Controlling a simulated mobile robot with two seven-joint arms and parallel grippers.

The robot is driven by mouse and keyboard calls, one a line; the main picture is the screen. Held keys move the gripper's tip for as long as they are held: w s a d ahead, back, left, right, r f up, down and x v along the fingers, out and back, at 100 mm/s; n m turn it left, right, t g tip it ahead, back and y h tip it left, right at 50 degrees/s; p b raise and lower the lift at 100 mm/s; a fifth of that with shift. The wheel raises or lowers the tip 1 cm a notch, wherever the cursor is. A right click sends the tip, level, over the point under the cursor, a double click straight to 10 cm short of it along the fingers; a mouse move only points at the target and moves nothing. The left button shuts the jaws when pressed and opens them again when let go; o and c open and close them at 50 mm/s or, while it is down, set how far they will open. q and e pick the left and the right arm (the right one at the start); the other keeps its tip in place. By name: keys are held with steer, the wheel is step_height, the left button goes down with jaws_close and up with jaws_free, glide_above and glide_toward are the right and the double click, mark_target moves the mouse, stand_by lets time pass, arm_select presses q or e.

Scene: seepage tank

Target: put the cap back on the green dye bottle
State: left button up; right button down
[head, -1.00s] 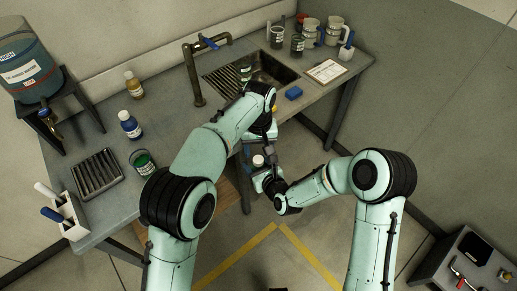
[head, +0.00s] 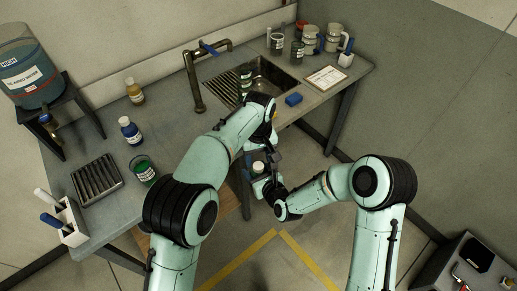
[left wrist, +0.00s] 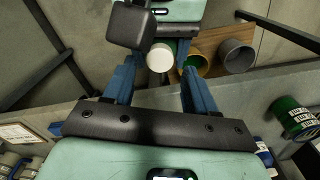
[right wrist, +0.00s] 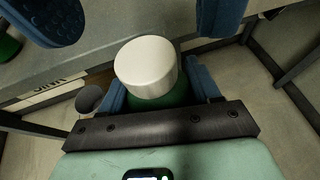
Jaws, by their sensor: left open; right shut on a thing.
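My right gripper (right wrist: 158,92) is shut on the green dye bottle (right wrist: 178,99) and holds it upright off the table's front edge. The white cap (right wrist: 146,66) sits on top of the bottle and hides its neck; I cannot tell how tightly it is seated. In the left wrist view the cap (left wrist: 160,57) shows beyond the fingers of my left gripper (left wrist: 160,75), which is open and empty with a finger to each side. In the head view the cap (head: 258,167) is partly visible below the left hand.
The sink (head: 275,77) and tap (head: 196,85) are behind. Pots (left wrist: 238,56) stand on a wooden shelf below.

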mark_target(258, 165)
arm_select(q)
steer(key=shift+f, duration=1.7)
jaws_close()
steer(key=shift+o, duration=0.3)
jaws_free()
steer(key=shift+r, duration=2.25)
